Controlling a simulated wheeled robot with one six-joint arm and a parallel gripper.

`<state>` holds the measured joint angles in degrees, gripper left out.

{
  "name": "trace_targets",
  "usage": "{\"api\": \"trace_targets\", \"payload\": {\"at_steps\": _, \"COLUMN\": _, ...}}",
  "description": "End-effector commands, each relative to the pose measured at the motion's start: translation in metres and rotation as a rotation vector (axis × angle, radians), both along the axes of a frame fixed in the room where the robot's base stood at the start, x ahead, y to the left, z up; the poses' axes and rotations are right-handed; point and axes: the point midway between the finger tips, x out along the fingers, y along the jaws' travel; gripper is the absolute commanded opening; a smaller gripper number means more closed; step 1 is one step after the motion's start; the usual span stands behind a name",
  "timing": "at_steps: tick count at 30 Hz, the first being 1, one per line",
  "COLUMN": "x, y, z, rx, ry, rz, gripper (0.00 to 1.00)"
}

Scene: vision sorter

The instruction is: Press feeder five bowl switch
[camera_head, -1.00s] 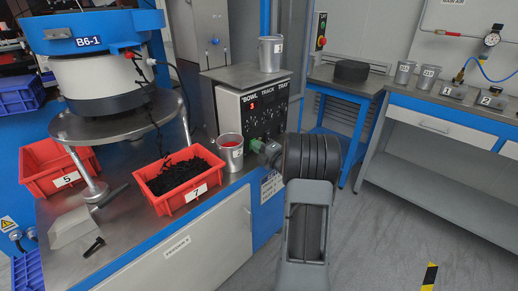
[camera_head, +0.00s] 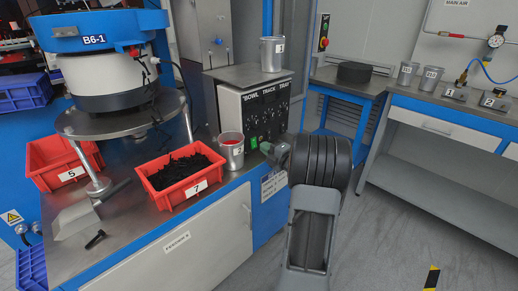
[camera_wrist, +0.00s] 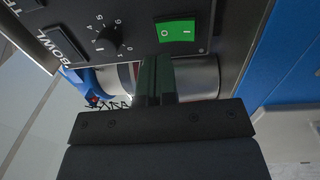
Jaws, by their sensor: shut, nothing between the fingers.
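The feeder control box (camera_head: 264,113) has columns labelled BOWL, TRACK and TRAY. A green rocker switch (camera_head: 254,143) sits low on its front under BOWL. In the wrist view the green switch (camera_wrist: 182,32), marked 0 and I, is beside a black dial (camera_wrist: 108,38) and the BOWL label (camera_wrist: 64,44). My gripper (camera_head: 267,148) is in front of the switch. In the wrist view its fingers (camera_wrist: 156,62) are shut and empty, with their tips just short of the switch. Whether they touch the panel cannot be told.
A metal cup (camera_head: 231,150) with red contents stands close to my gripper. Red bins labelled 7 (camera_head: 207,188) and 5 (camera_head: 36,172) are on the bench. A blue bowl feeder marked B6-1 (camera_head: 75,40) stands at left. The floor at right is clear.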

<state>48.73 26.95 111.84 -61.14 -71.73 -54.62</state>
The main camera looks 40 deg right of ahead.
Motion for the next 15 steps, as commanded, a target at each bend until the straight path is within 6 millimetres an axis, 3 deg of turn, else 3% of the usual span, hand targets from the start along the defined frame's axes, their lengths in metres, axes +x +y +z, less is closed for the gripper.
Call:
{"api": "trace_targets", "payload": {"at_steps": 6, "x": -0.043, "y": -0.002, "z": 0.008, "rx": 0.002, "ry": 0.000, "rz": 0.005, "gripper": 0.00}}
{"api": "trace_targets", "payload": {"at_steps": 15, "x": -0.080, "y": -0.007, "z": 0.011, "rx": 0.001, "ry": 0.000, "rz": 0.009, "gripper": 0.00}}
